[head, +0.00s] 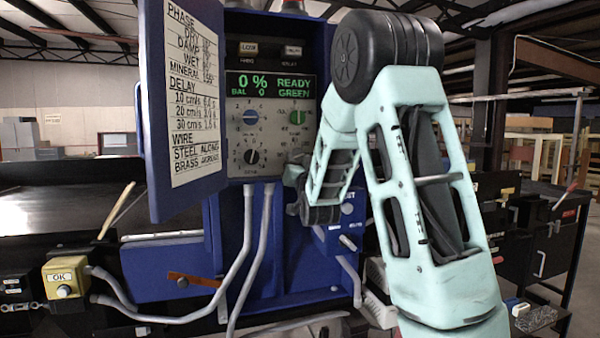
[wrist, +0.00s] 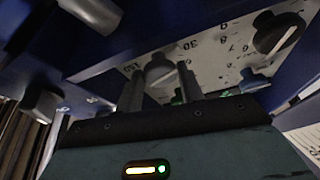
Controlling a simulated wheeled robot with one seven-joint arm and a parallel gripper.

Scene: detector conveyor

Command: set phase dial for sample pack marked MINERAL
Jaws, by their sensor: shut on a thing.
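The control panel (head: 271,90) is in an open blue cabinet. A grey phase-type dial (wrist: 160,70) with a scale reading 30 and what looks like 150 shows in the wrist view. My gripper (wrist: 161,84) is shut on this dial, one finger on each side. In the head view my gripper (head: 297,170) covers the panel's lower right, hiding that dial. A blue dial (head: 250,117), a green dial (head: 297,117) and a black dial (head: 252,157) show nearby. A handwritten card (head: 194,90) on the door has a MINERAL line under PHASE; its value is too small to read surely.
The display (head: 270,85) reads 0 %, READY, BAL 0, GREEN. The open cabinet door (head: 155,120) stands left of the panel. A yellow OK button box (head: 64,278) is at the lower left. Grey conduits (head: 247,240) hang below the panel.

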